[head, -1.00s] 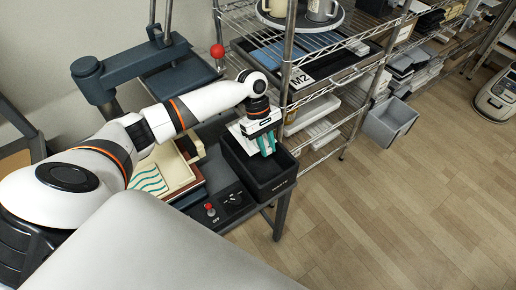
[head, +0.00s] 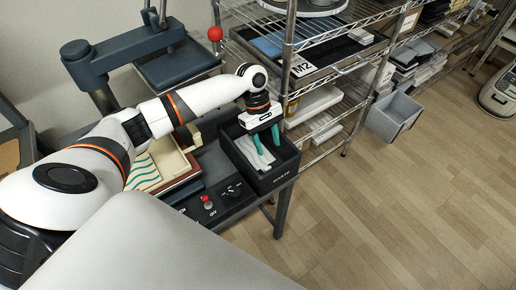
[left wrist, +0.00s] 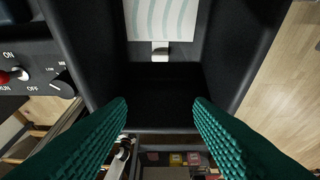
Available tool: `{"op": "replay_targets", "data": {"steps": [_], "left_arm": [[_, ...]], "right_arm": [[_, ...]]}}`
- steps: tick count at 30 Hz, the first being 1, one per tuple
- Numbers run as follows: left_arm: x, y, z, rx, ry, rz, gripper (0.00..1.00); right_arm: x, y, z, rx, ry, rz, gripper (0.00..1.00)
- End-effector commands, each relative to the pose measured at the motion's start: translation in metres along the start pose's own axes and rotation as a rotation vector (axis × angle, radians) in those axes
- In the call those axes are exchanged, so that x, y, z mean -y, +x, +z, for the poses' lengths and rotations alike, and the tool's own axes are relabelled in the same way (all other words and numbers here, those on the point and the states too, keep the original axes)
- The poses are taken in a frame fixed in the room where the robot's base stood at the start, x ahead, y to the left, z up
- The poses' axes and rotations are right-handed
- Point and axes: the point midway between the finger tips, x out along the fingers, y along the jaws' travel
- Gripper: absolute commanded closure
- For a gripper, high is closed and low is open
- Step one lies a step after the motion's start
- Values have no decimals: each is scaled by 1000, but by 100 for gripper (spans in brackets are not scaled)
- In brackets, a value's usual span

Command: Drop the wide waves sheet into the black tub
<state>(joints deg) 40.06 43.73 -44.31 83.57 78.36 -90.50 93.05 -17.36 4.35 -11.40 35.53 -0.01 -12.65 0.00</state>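The black tub (head: 278,180) stands at the table's right end; it fills the middle of the left wrist view (left wrist: 82,50). A white sheet with broad pale grey-green waves (left wrist: 160,18) lies inside it, also visible in the head view (head: 250,151). A small light tab shows at its near edge. My left gripper (head: 267,142) is above the tub with its green fingers spread, empty and apart from the sheet; the fingers also frame the left wrist view (left wrist: 160,107). My right gripper is out of view.
A cream tray (head: 165,165) holding a teal-waved sheet (head: 143,175) is left of the tub. A control box with a red knob (head: 208,204) stands in front. A press with a red ball handle (head: 215,34) is behind. A wire shelf (head: 330,65) stands close behind the tub on the right.

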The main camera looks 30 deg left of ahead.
Motion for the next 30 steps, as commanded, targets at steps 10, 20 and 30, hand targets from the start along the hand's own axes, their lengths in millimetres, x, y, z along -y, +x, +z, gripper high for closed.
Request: {"op": "replay_targets", "data": {"steps": [10, 20, 30], "left_arm": [[0, -15, 0, 1, 0, -2, 53], [1, -83, 0, 1, 0, -4, 53], [0, -119, 0, 0, -1, 0, 53]], "right_arm": [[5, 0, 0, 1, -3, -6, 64], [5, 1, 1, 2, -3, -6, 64], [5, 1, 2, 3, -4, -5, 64]]}}
